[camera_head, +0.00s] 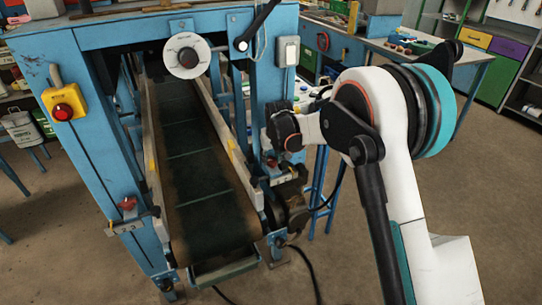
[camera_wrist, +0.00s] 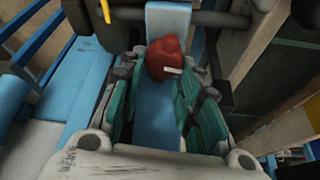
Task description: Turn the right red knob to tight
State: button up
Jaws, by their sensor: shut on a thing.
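The right red knob (camera_head: 273,167) is on the right leg of the blue conveyor machine, beside a small scale plate. In the wrist view the red knob (camera_wrist: 166,56) sits between the fingertips, with a pale mark on its near side. My gripper (camera_wrist: 164,77) has its teal-padded fingers on either side of the knob and is shut on it. In the head view my wrist hangs just above the knob and the fingers are hard to make out. The left red knob (camera_head: 127,203) is on the left leg, apart from my gripper.
The dark conveyor belt (camera_head: 197,165) runs between pale side rails. A yellow box with a red button (camera_head: 64,111) is on the left post, and a white dial (camera_head: 187,56) is on the top beam. A black cable (camera_head: 305,262) lies on the floor.

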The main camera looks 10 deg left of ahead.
jog(key=m+h, duration=0.1)
jog(key=m, duration=0.3)
jog(key=shift+d+m+h+p, duration=0.15)
jog(key=shift+m+h+p, duration=0.15)
jog(key=shift+h, duration=0.1)
jog(key=m+h, duration=0.1)
jog(key=m, duration=0.2)
jog(key=shift+d+m, duration=0.15)
jog(key=shift+m, duration=0.15)
jog(key=m, duration=0.1)
jog(key=m+h+p, duration=0.1)
jog(key=m, duration=0.1)
jog(key=shift+d+m+g+h, duration=0.15)
jog(key=shift+m+g+h, duration=0.15)
jog(key=shift+s+d+m+g+h, duration=0.1)
jog(key=shift+m+g+h, duration=0.15)
jog(key=shift+m, duration=0.7)
jog(key=shift+s+m+g+h, duration=0.15)
jog(key=shift+m+g, duration=0.2)
jog(key=shift+m, duration=0.6)
jog(key=o, duration=1.1)
